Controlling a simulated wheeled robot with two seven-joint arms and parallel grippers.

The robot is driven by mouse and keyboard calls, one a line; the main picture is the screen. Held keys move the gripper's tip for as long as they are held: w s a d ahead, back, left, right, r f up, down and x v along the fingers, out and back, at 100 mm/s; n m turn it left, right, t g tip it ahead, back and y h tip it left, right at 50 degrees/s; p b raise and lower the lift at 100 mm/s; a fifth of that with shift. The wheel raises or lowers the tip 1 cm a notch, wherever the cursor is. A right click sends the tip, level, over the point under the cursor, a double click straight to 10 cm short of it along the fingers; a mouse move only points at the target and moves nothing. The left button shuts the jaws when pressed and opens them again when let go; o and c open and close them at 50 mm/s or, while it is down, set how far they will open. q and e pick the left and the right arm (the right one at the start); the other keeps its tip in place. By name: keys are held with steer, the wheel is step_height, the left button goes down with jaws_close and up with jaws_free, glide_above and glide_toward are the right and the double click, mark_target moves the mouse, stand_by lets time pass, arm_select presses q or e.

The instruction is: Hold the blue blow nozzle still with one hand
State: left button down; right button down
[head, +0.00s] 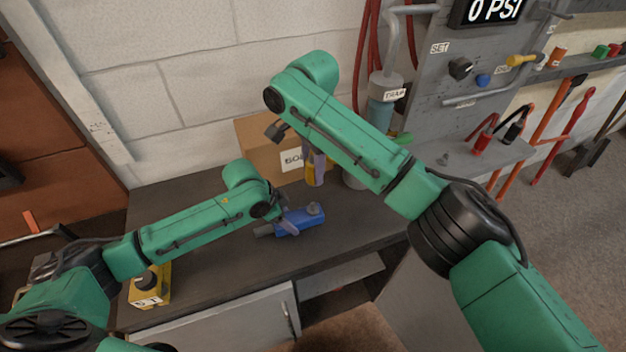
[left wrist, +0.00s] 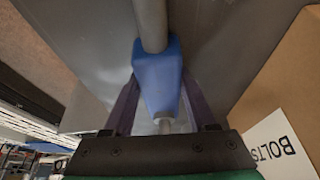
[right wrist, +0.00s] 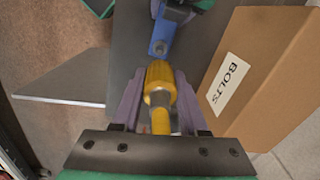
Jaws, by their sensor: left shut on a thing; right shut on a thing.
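My right gripper (head: 315,172) is shut on a yellow ribbed fitting (right wrist: 159,84), behind the nozzle in the head view. In the right wrist view the fitting points toward the blue nozzle (right wrist: 161,38), with a gap between them.
A cardboard box labelled BOLTS (head: 256,143) stands behind the grippers. A yellow block with a black knob (head: 152,287) is at the worktop's front left. The dark worktop (head: 215,285) is clear in front.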

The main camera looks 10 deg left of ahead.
steer(key=shift+r, duration=2.15)
arm_select(q)
steer(key=shift+c, duration=0.6)
jaws_free()
steer(key=shift+r, duration=0.1)
steer(key=v, duration=1.2)
